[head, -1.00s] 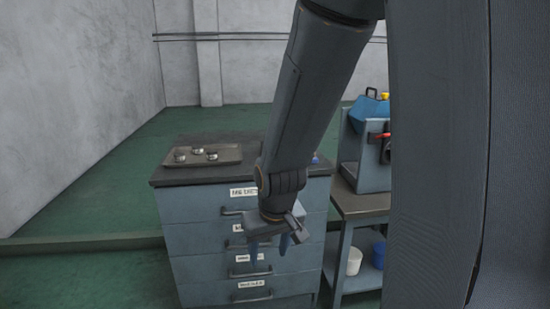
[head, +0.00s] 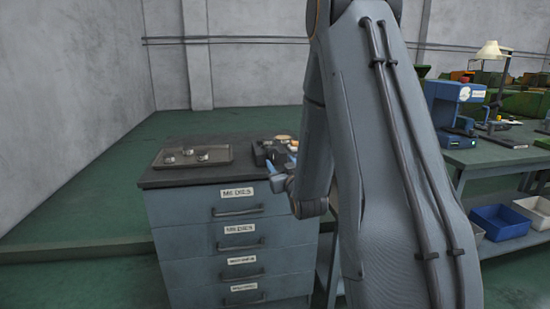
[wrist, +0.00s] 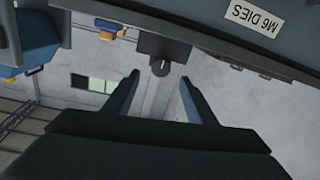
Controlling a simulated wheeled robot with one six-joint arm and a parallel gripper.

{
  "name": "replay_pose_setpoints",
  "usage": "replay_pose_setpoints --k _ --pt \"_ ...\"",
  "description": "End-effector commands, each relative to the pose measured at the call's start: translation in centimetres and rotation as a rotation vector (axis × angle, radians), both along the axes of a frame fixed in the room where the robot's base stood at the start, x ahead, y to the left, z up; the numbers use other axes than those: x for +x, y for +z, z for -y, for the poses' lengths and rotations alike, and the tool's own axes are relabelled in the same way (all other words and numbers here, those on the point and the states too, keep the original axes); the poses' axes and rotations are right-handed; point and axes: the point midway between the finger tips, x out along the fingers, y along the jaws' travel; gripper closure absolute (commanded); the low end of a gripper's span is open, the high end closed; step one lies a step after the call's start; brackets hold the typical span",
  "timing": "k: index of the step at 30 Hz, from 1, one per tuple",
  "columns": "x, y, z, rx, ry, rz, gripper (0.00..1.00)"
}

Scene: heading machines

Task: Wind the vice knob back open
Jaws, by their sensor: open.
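A dark vice (head: 262,150) stands at the right end of the cabinet top in the head view, partly hidden by my gripper. In the wrist view, which looks upside down, a dark block that looks like the vice (wrist: 168,44) shows beyond the fingers. A small round knob (wrist: 160,67) faces the camera there and appears between the fingertips. My gripper (head: 280,168) has its blue fingers near the cabinet's front right corner. It is open and empty, and it also shows in the wrist view (wrist: 160,80). The fingers look apart from the knob.
A grey cabinet (head: 237,212) with labelled drawers carries a shallow tray (head: 222,155) with small metal pieces on its left. My arm covers the area to the right. A green workbench (head: 500,155) with a blue machine (head: 447,105) stands farther right. Floor left is clear.

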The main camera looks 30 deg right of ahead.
Motion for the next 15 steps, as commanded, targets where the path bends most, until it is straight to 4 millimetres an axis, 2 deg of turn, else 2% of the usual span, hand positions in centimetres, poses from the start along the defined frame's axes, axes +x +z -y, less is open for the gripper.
replay_pose_setpoints --k 9,15 --pt "4.5 0.1 0.9 0.0 0.002 0.0 0.49" --pt "6.6 0.0 1.4 0.0 0.001 -0.001 0.49"
